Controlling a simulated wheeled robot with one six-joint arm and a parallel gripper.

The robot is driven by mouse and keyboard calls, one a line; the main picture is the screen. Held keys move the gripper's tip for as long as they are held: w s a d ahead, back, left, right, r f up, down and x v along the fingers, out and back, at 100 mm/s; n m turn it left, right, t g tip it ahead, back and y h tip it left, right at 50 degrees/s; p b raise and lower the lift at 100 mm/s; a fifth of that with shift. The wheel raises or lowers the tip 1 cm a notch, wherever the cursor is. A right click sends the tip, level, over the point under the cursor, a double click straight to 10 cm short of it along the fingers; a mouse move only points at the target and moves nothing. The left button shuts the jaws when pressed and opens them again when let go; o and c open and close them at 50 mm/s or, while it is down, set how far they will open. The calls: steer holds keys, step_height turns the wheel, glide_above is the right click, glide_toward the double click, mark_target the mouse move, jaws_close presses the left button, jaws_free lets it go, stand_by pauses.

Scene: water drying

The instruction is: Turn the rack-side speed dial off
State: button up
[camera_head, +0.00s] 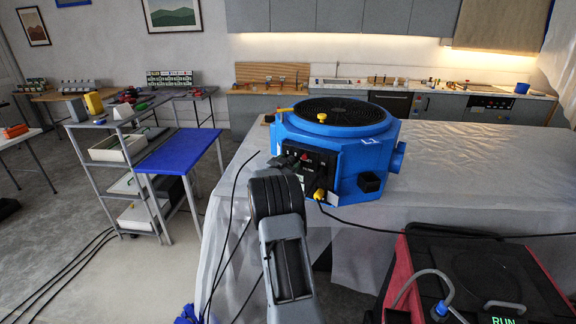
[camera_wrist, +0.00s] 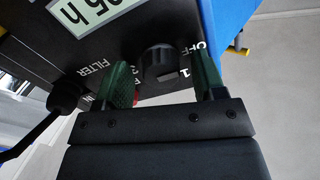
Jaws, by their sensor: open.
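A blue machine (camera_head: 368,150) with a round black top grille stands on the sheet-covered table, its black control panel (camera_head: 322,160) facing me. In the wrist view a black dial (camera_wrist: 158,64) sits on the panel with "OFF" and "1" printed on its right and partly hidden marks on its left. My gripper (camera_wrist: 164,74) is open, with one green finger on each side of the dial. I cannot tell whether they touch it, and the dial's pointer is not clear. In the head view my gripper (camera_head: 288,163) is at the panel's left part and hides some of it.
A grey shelf rack (camera_head: 98,175) and a blue-topped table (camera_head: 178,150) stand to the left. A red-and-black machine (camera_head: 490,275) stands front right.

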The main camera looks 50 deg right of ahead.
steer(key=shift+a, duration=0.15)
steer(key=b+v, duration=0.3)
steer(key=v, duration=1)
steer(key=shift+a+b, duration=0.3)
steer(key=shift+b, duration=0.05)
steer(key=shift+s, duration=0.1)
